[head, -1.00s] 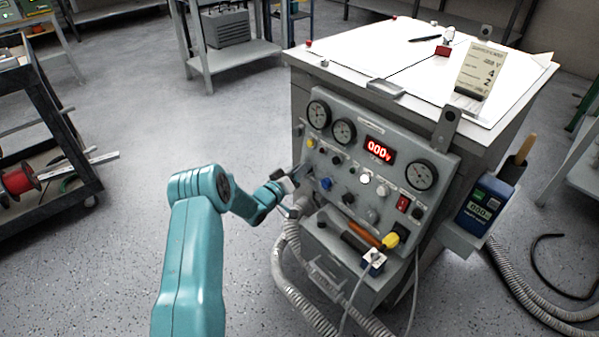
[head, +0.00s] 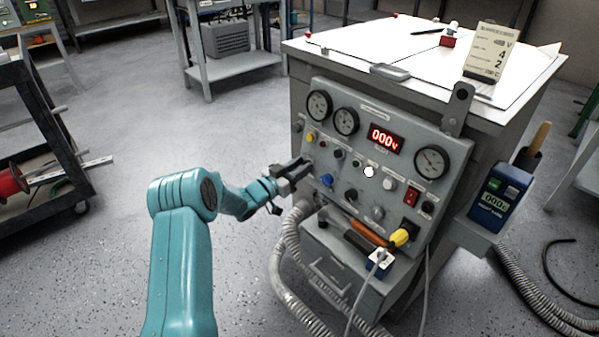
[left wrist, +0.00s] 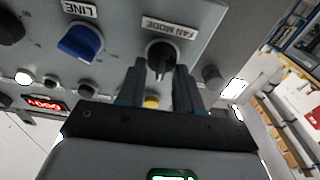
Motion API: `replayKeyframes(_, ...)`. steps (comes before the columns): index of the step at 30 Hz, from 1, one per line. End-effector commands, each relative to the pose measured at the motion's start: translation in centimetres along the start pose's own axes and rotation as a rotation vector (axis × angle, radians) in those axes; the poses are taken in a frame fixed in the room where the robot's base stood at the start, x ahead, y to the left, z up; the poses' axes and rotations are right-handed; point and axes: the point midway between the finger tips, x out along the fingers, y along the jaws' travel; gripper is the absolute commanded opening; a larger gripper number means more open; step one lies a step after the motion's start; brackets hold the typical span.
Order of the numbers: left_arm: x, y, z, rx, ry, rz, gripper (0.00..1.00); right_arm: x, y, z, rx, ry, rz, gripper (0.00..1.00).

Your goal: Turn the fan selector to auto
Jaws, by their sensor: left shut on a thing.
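The fan selector is a dark round knob (left wrist: 160,56) under an upside-down FAN MODE label (left wrist: 170,27) in the left wrist view. Its ridge seems to point roughly down in that picture; I cannot read its position marks. My left gripper (left wrist: 160,82) is shut on the knob, with one finger on each side of it. In the head view my left gripper (head: 303,168) is at the left edge of the grey control panel (head: 441,200) and hides the knob. My right gripper is not in view.
A blue LINE knob (left wrist: 80,42) is beside the fan knob, and a yellow button (left wrist: 152,101) is near the fingers. Gauges, a red display (head: 385,138) and several knobs cover the panel. Grey hoses (head: 285,260) hang below. A cart (head: 45,140) stands far left.

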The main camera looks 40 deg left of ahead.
Motion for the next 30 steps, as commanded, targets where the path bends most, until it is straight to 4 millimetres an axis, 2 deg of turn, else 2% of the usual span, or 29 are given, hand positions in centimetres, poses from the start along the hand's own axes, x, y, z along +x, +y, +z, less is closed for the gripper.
replayKeyframes(19, 0.02, 0.03, -0.05, 0.053, 0.0, 0.013, 0.04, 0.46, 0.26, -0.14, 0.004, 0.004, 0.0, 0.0)
replayKeyframes(20, 0.02, 0.03, -0.05, 0.052, 0.0, 0.013, 0.41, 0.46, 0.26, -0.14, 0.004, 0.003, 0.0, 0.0)
replayKeyframes(21, 0.02, 0.02, -0.05, 0.052, 0.0, 0.013, 0.54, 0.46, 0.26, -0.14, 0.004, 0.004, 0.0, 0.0)
replayKeyframes(22, 0.02, 0.02, -0.05, 0.052, 0.0, 0.013, 0.6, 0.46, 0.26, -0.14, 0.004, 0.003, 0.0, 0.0)
replayKeyframes(30, -0.03, 0.02, -0.04, 0.052, 0.0, 0.012, 0.6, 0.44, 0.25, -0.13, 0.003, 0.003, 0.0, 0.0)
